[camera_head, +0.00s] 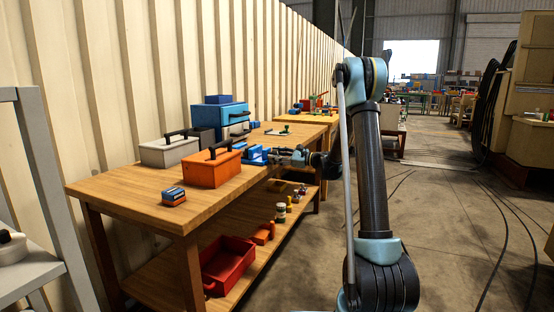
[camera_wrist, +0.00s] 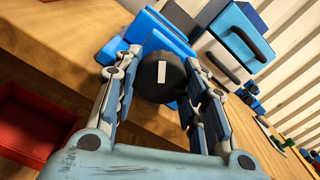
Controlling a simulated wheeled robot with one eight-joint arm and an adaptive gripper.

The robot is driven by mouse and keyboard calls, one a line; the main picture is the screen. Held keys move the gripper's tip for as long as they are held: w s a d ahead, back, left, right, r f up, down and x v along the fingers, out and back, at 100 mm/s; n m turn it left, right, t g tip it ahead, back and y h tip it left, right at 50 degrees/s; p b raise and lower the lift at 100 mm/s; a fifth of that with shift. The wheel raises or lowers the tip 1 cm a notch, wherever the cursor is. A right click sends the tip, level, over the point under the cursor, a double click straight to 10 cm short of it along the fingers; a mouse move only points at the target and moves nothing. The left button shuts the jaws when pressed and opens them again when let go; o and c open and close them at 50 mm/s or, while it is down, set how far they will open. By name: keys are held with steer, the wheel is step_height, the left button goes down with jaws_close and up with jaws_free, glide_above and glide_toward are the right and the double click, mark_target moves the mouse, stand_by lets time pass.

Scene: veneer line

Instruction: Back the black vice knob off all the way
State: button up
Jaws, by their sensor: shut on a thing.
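The black vice knob (camera_wrist: 160,79) shows in the wrist view as a round dark disc with a white bar mark on its face. My gripper (camera_wrist: 159,88) has one finger on each side of the knob and is shut on it. The blue vice (camera_wrist: 146,33) is just behind the knob, on the wooden bench. In the head view the blue vice (camera_head: 256,155) sits near the bench's front edge, and my gripper (camera_head: 275,157) reaches it from the right. The knob is hidden there by my gripper.
A red bin (camera_head: 228,264) lies on the lower shelf. The floor to the right is mostly open, with cables.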

steer(key=shift+n, duration=0.6)
steer(key=o, duration=1.1)
steer(key=shift+c, duration=0.2)
